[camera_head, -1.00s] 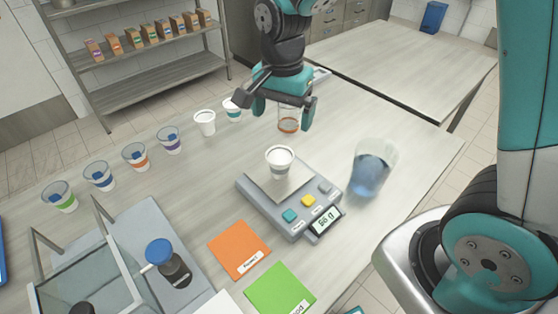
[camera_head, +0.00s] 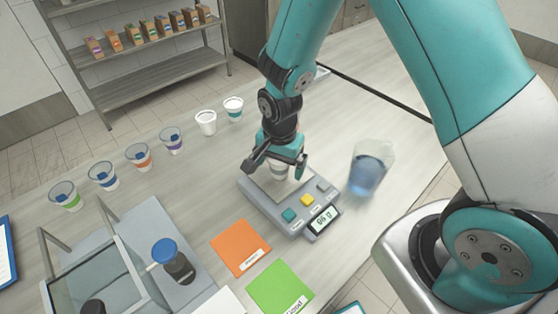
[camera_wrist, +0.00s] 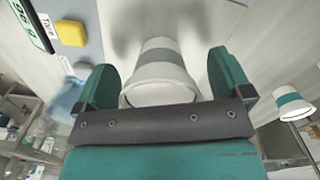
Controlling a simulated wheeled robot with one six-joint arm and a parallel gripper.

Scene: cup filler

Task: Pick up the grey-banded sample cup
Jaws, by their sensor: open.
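The grey-banded sample cup (camera_head: 279,170) stands on the plate of the scale (camera_head: 262,205), mostly covered by my gripper in the head view. In the wrist view the white cup (camera_wrist: 165,75) with its grey band lies between my two teal fingers. My gripper (camera_wrist: 162,82) is open, with a finger on each side of the cup and a visible gap on both sides. In the head view my gripper (camera_head: 277,165) is directly over the scale plate.
A blue-filled clear beaker (camera_head: 371,166) stands close right of the scale. A plain white cup (camera_head: 206,121) and a teal-banded cup (camera_head: 233,108) stand behind left. Several banded cups line the left. Orange (camera_head: 240,247) and green (camera_head: 279,287) cards lie in front.

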